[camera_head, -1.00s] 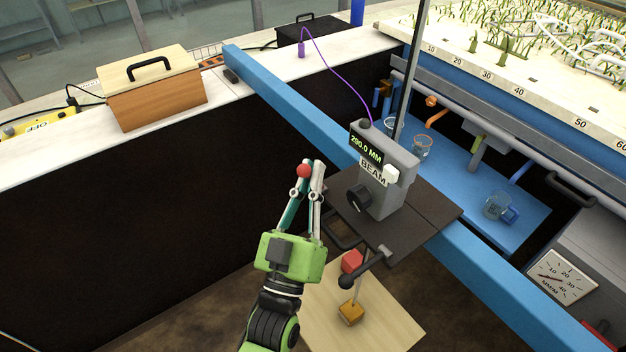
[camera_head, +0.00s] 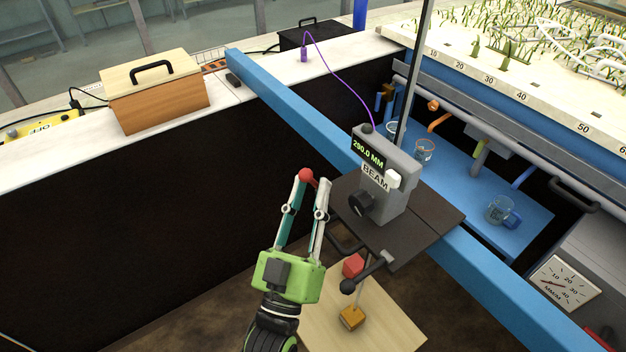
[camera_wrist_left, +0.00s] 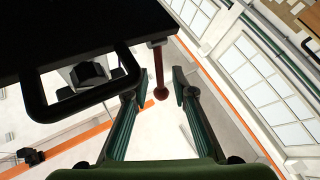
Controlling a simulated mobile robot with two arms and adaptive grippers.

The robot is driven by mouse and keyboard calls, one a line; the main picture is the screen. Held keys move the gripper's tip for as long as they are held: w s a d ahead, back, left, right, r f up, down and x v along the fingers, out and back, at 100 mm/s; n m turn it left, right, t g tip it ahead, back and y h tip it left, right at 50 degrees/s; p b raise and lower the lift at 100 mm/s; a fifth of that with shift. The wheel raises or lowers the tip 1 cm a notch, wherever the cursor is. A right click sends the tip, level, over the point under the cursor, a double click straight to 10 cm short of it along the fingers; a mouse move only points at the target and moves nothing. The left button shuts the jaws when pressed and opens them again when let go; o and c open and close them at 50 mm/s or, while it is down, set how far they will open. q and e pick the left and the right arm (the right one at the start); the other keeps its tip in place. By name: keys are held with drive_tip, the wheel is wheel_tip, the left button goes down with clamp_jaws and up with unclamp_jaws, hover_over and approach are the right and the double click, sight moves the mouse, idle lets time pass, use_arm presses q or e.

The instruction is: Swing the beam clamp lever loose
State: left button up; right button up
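The beam clamp lever (camera_head: 306,175), with a red ball end, juts from the near left side of the dark carriage plate on the blue beam. In the left wrist view its dark red rod and ball (camera_wrist_left: 160,92) extend from the dark plate. My left gripper (camera_head: 311,185) is at the lever. Its fingers are apart, with the ball between them near the tips in the wrist view; I see a gap on each side. The BEAM instrument (camera_head: 388,182), reading 290.0 MM, stands on the carriage plate (camera_head: 425,222). My right gripper is not in view.
The loop handle is close to my left finger in the wrist view (camera_wrist_left: 85,92). A red block (camera_head: 353,265) is below, over a wooden board (camera_head: 385,325). The blue beam (camera_head: 290,105) runs diagonally.

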use_arm(q)
drive_tip(key=v, duration=0.9)
drive_tip(key=shift+s, duration=0.35)
drive_tip(key=shift+a+f, duration=0.1)
